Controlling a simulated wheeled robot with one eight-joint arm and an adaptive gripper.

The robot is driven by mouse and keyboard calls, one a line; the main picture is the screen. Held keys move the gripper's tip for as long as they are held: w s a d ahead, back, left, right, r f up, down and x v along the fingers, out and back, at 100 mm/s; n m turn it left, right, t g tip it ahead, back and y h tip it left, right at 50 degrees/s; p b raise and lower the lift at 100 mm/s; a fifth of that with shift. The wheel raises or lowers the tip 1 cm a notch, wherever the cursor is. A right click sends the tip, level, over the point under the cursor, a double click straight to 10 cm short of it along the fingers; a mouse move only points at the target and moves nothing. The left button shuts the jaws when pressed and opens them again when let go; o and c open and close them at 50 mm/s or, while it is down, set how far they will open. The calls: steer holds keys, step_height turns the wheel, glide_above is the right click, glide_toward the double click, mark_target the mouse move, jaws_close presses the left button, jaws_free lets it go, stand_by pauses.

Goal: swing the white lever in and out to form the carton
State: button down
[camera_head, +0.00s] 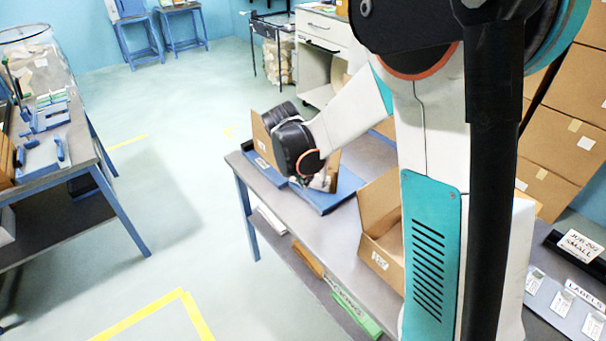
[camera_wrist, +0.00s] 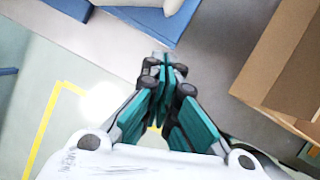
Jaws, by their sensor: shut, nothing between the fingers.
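My gripper (camera_wrist: 162,62) shows in the wrist view, with its teal fingers shut together and empty. It is above the table's edge, apart from the blue plate (camera_wrist: 150,24). On that plate, at the top edge of the wrist view, lies part of a white rounded piece (camera_wrist: 138,3) that may be the white lever. In the head view, the blue plate (camera_head: 338,191) sits on the table, and a brown carton piece (camera_head: 261,138) stands upright at its far left end. My arm hides much of the plate, and my fingers cannot be made out there.
An open brown carton (camera_head: 381,225) stands on the grey table (camera_head: 315,228), right of the blue plate; it also shows in the wrist view (camera_wrist: 285,70). Stacked boxes (camera_head: 560,140) and a label tray (camera_head: 565,300) are at right.

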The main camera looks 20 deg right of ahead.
mark_target(326, 168)
steer(key=shift+w+d+f+b, duration=0.3)
steer(key=shift+w+d+f, duration=0.2)
steer(key=shift+d, duration=0.2)
steer(key=shift+w+d+f+b, duration=0.3)
steer(key=shift+w+d+f, duration=0.15)
steer(key=shift+d, duration=0.3)
steer(key=shift+w+d+f+b, duration=0.3)
steer(key=shift+w+d+f, duration=0.2)
steer(key=shift+d, duration=0.2)
steer(key=d, duration=0.1)
steer(key=w+d, duration=0.1)
steer(key=d, duration=0.2)
steer(key=shift+w, duration=0.25)
